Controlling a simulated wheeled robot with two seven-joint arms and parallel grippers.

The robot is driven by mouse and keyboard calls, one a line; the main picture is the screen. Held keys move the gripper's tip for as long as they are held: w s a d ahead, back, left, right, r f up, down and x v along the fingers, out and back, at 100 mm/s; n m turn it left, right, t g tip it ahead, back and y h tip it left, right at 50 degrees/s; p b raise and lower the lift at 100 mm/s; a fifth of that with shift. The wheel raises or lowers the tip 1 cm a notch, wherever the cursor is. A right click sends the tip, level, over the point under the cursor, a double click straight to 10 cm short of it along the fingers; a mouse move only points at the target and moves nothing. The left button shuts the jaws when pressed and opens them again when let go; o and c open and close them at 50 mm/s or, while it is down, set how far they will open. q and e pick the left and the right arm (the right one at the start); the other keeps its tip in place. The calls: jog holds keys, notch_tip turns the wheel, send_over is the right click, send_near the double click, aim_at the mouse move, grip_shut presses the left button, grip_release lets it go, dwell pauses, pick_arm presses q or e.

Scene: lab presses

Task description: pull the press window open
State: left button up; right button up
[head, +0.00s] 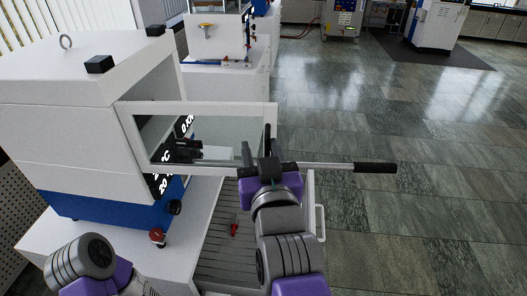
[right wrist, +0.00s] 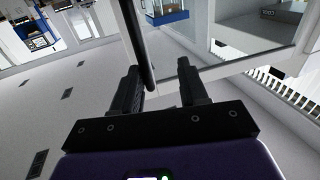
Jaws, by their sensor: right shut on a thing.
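The press (head: 70,135) is a white box with a blue base at the left of the head view. Its window (head: 198,104) is a clear pane in a white frame that stands out to the right from the press, swung away from the front. The window also shows across the upper right wrist view (right wrist: 230,60). A black bar handle (right wrist: 136,40) is at the window's outer edge. My right gripper (head: 264,158) is shut on this handle, its fingers on either side (right wrist: 160,88). Part of my left arm shows at the lower left, but its gripper does not.
A metal lever with a black grip (head: 375,167) sticks out to the right beyond my right gripper. A red knob (head: 157,236) and a black knob (head: 174,207) are low on the press. More machines stand at the back. The tiled floor (head: 430,130) at the right is clear.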

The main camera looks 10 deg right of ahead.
jog(key=shift+s+a+r, duration=0.1)
jog(key=shift+a, duration=0.05)
jog(key=s+p, duration=0.1)
jog(key=s, duration=0.6)
jog(key=shift+s, duration=0.2)
jog(key=shift+c, duration=0.3)
